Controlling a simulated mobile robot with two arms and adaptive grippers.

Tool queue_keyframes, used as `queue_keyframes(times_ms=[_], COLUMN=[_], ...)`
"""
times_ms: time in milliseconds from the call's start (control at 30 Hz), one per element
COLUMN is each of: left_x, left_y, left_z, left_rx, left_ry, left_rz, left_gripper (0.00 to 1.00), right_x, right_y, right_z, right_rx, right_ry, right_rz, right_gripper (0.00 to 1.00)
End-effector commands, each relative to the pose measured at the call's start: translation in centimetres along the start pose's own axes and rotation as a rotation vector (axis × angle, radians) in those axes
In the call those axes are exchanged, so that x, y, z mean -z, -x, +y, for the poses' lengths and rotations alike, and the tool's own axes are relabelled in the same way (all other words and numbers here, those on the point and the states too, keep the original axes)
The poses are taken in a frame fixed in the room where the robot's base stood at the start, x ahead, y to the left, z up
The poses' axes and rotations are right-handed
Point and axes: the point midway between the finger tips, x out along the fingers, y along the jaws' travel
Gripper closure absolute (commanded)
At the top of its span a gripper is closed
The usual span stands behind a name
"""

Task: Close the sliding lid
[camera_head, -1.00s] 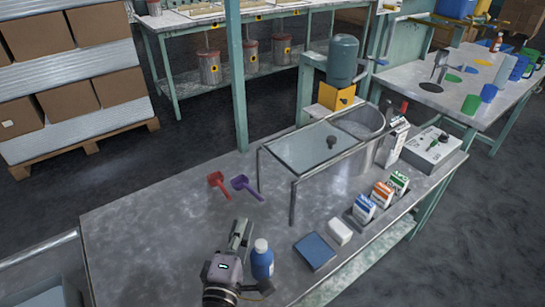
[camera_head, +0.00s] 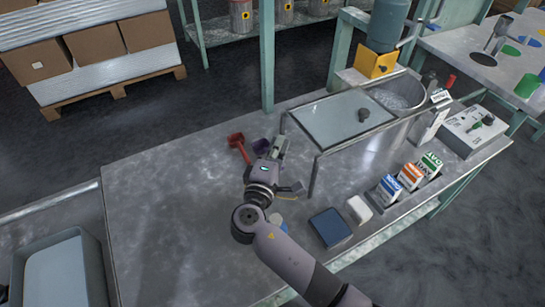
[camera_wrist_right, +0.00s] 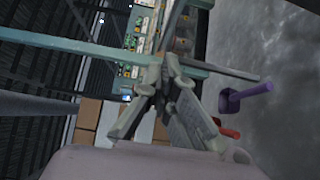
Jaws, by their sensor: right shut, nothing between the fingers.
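The sliding lid (camera_head: 345,118) is a flat, pale glassy panel with a dark knob (camera_head: 363,115) near its right end. It rests on a metal frame with legs, to the left of a round metal tank (camera_head: 424,102). The tank's opening (camera_head: 398,92) is uncovered at its right part, and its inside shows. My right gripper (camera_head: 281,146) is shut and empty, just left of the frame's near left side and apart from the knob. It also shows in the right wrist view (camera_wrist_right: 155,85). My left gripper is not in view.
A red scoop (camera_head: 238,146) and a purple scoop (camera_head: 261,146) lie beside my right gripper. A blue box (camera_head: 330,227), a white block (camera_head: 359,209) and several cartons (camera_head: 410,176) stand near the front edge. The table's left part is clear.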

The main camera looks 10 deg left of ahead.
Motion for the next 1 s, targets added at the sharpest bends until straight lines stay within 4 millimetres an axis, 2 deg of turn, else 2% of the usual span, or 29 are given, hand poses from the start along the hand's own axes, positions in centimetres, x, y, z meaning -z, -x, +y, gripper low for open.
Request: queue_keyframes(times_ms=[33, 100, 300, 767, 1000], left_x=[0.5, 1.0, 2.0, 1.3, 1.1], left_y=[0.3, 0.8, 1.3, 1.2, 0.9], left_z=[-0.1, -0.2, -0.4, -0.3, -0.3], left_rx=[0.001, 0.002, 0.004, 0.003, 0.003], left_ry=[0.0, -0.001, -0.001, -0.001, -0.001], left_rz=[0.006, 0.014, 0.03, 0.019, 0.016], left_gripper=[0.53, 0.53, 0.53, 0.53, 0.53], right_x=[-0.2, -1.2, -2.6, -3.0, -5.4], right_y=[-1.0, -1.7, -3.0, -3.4, -5.8], right_z=[0.3, 0.2, 0.1, -0.1, -0.2], right_rx=[-0.003, -0.001, 0.001, 0.001, 0.0], right_ry=[0.002, 0.004, 0.001, 0.001, 0.001], right_rz=[-0.001, 0.0, 0.001, 0.001, -0.002], right_gripper=[1.0, 1.0, 1.0, 1.0, 1.0])
